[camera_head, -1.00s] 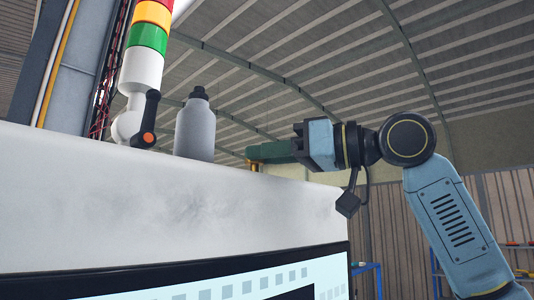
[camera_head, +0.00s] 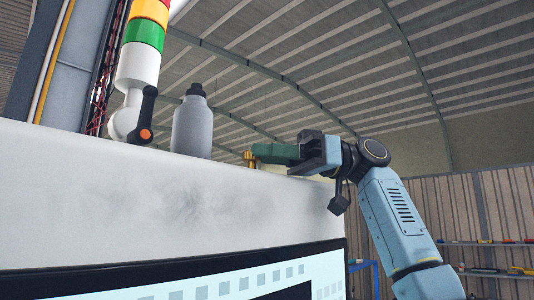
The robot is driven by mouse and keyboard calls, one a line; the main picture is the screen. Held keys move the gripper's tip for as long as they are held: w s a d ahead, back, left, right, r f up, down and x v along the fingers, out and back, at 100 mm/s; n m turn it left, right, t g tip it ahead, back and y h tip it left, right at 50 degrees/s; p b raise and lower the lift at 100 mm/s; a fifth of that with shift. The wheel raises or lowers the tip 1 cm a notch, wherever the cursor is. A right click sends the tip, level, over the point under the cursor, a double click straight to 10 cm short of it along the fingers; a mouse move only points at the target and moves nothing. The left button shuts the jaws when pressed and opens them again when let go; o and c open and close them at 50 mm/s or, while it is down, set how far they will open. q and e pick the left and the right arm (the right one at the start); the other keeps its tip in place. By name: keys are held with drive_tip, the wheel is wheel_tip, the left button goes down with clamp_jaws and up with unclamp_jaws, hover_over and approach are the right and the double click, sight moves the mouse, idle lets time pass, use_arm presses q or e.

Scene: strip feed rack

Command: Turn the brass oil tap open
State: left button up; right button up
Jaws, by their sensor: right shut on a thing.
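The brass oil tap (camera_head: 249,158) stands on the top of the white cabinet near its right end, and only a small brass part of it shows. A green lever-like piece (camera_head: 275,153) reaches from the brass part to the right. My right gripper (camera_head: 304,153) comes in from the right and is shut on the far end of this green handle. Its fingertips partly hide that end. The base of the tap is hidden behind the cabinet's edge. My left gripper is not in view.
A grey bottle (camera_head: 193,130) with a dark cap stands left of the tap. The white cabinet (camera_head: 150,200) fills the lower left, with a screen below. Shelves stand at right.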

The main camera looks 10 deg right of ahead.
idle(0.5)
drive_tip(key=o, duration=1)
drive_tip(key=d, duration=0.9)
drive_tip(key=w+d, duration=0.1)
drive_tip(key=d, duration=0.3)
drive_tip(key=shift+d, duration=0.2)
